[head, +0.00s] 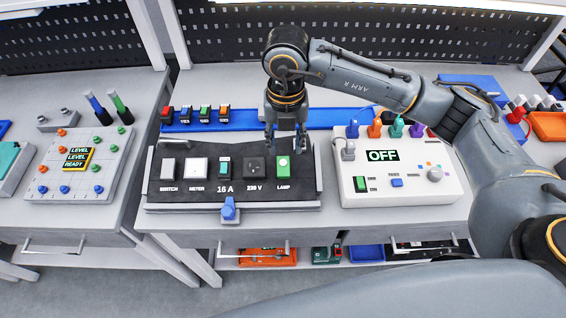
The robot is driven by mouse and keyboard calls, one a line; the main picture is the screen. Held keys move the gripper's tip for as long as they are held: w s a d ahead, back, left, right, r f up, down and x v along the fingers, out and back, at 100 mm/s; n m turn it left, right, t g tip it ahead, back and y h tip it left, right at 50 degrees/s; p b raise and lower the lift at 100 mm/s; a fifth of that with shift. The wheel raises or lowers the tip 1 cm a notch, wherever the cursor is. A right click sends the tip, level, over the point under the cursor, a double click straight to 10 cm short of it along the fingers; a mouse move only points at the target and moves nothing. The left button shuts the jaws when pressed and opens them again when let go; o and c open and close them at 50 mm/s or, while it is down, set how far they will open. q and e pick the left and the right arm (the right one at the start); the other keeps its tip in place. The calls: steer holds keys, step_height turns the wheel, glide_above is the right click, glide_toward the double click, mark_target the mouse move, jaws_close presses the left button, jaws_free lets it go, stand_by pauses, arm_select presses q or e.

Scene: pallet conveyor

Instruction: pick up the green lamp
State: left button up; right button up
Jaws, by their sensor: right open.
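The green lamp (284,168) is a small green block with a pale round top. It sits in the rightmost place of the dark module panel (180,207), above the label LAMP. My right gripper (286,143) comes down from above and hangs just behind the lamp in the picture. Its fingers point down, are apart and hold nothing. I cannot tell how high the fingertips are above the panel. My left gripper does not show.
A switch, a meter, a breaker (224,169) and a black socket (254,168) share the panel. A blue rail (340,117) with several small blocks lies behind. A white power unit (400,196) reading OFF stands right. A peg board (80,165) stands left.

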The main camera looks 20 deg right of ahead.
mark_target(283, 165)
steer(key=shift+w+f, duration=0.2)
steer(key=shift+f, duration=1)
step_height(283, 165, down, 2)
steer(key=shift+s+a+p, duration=0.1)
steer(key=shift+a+p, duration=0.05)
steer(key=shift+p, duration=0.85)
step_height(283, 165, down, 3)
steer(key=shift+r+p, duration=0.2)
steer(key=shift+p, duration=0.3)
steer(key=shift+f, duration=0.55)
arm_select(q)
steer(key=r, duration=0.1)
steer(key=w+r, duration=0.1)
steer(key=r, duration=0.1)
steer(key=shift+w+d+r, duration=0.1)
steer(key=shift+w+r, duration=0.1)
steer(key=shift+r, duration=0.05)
arm_select(e)
jaws_close()
